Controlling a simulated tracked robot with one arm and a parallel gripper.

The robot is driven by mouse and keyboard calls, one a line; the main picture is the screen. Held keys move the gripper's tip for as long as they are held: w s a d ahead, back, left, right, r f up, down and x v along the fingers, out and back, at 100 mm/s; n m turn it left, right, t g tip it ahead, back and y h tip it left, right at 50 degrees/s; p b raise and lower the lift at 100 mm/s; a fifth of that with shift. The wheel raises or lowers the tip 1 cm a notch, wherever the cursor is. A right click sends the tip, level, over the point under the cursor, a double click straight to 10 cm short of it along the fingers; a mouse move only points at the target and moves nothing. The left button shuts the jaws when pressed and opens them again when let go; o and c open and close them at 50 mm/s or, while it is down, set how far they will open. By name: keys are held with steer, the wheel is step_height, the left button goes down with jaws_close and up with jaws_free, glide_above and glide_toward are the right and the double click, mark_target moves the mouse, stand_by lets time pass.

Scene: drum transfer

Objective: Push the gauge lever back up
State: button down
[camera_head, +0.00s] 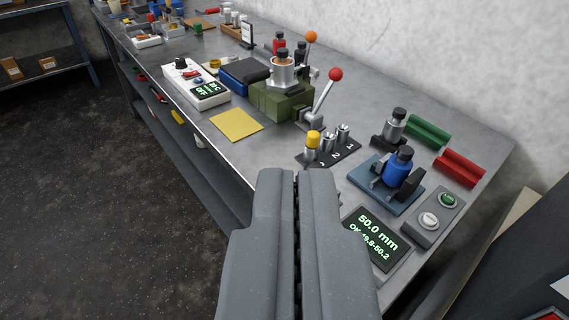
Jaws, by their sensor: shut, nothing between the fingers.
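My gripper (297,180) is shut and empty, in front of the bench's near edge at the bottom middle. Beyond it a lever with a red ball knob (335,74) leans up and right from a grey base, beside a green block fixture (284,103). A second lever with an orange knob (311,37) stands upright behind. To the right, a blue gauge fixture (363,185) holds a blue black-capped part (398,165) between dark jaws. The display (379,238) reads 50.0 mm, OK 49.8-50.2. I cannot tell which lever belongs to the gauge.
A numbered rack (347,154) with a yellow-capped part (313,140) lies just beyond my gripper. A two-button box (430,223), green (428,132) and red (460,166) cradles stand right. A yellow sheet (236,124) and meter (195,87) lie left. Open floor is left.

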steer(key=w+a+f+n+t+p, duration=0.1)
steer(key=w+a+f+n+p, duration=0.25)
steer(key=w, duration=0.55)
steer(key=w+a+f+t+p, duration=0.1)
steer(key=w+a+f+p, duration=0.1)
steer(key=w+a+f, duration=0.45)
steer(key=w+a+f+n+h+p, duration=0.1)
steer(key=w+f+h+p, duration=0.4)
steer(key=f, duration=0.5)
steer(key=s+d+f+n+h+p, duration=0.2)
steer(key=s+f+n+h, duration=0.1)
steer(key=f, duration=0.3)
steer(key=s+d+f+n+h+p, duration=0.2)
steer(key=s+f+n+h, duration=0.1)
steer(key=f, duration=0.3)
steer(key=shift+s+f+g+h, duration=0.15)
steer(key=shift+s+g+h, duration=0.2)
steer(key=shift+h, duration=0.55)
steer(key=b+x, duration=0.2)
steer(key=x, duration=1.2)
steer(key=shift+r+p, duration=0.25)
steer(key=shift+p, duration=0.25)
